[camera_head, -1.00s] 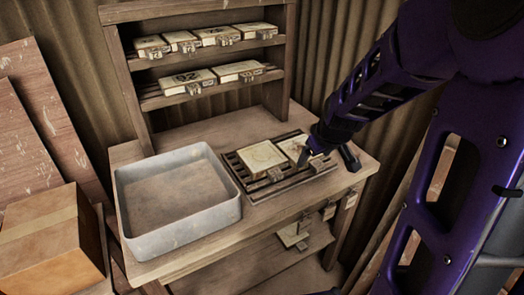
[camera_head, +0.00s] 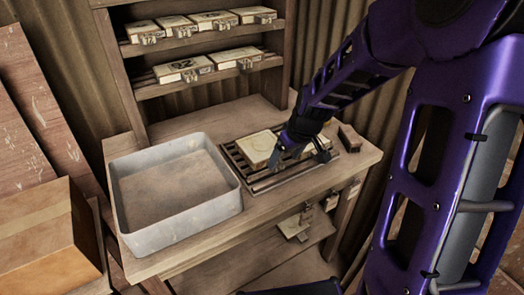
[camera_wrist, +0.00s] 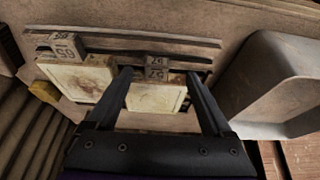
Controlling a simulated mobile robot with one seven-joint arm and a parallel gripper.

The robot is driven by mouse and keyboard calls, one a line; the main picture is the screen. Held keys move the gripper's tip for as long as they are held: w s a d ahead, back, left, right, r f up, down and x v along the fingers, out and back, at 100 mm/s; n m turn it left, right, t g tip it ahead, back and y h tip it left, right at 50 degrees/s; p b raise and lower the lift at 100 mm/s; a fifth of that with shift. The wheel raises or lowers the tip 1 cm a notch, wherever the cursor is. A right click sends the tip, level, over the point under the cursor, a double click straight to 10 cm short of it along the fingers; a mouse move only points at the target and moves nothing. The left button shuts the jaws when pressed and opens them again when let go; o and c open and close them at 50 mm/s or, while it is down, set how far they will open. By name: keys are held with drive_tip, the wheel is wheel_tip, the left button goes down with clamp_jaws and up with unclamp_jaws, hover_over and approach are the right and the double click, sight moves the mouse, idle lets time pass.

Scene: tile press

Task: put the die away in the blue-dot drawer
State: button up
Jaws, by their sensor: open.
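Two flat, cream-topped dies lie on a dark slatted rack (camera_head: 256,184) on the bench. The left die (camera_head: 258,148) shows in the head view; the other (camera_head: 318,145) is mostly behind my gripper (camera_head: 298,160). In the wrist view the left die appears on the right (camera_wrist: 158,97), with a small numbered metal block (camera_wrist: 156,68) at its end. The other (camera_wrist: 80,80) appears on the left with a similar block. My gripper (camera_wrist: 160,75) is open and empty, its fingertips on either side of the right-hand block in that view. I cannot make out a blue-dot drawer.
A grey open tray (camera_head: 178,225) stands left of the rack. A shelf unit (camera_head: 190,87) behind holds two rows of similar dies. A small dark block (camera_head: 350,138) lies at the bench's right. A cardboard box (camera_head: 45,235) and boards stand at left.

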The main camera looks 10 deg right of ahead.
sight(278, 163)
drive_tip(key=shift+w+a+f+b, duration=0.2)
drive_tip(key=shift+w+f, duration=0.35)
drive_tip(key=shift+f, duration=0.25)
drive_tip(key=shift+w+a+f+b, duration=0.1)
drive_tip(key=shift+w+f+b, duration=0.15)
drive_tip(key=shift+w+f, duration=0.45)
drive_tip(key=shift+w+a+f+b, duration=0.2)
drive_tip(key=shift+w+f, duration=0.25)
drive_tip(key=shift+f, duration=0.45)
clamp_jaws()
drive_tip(key=shift+r, duration=0.1)
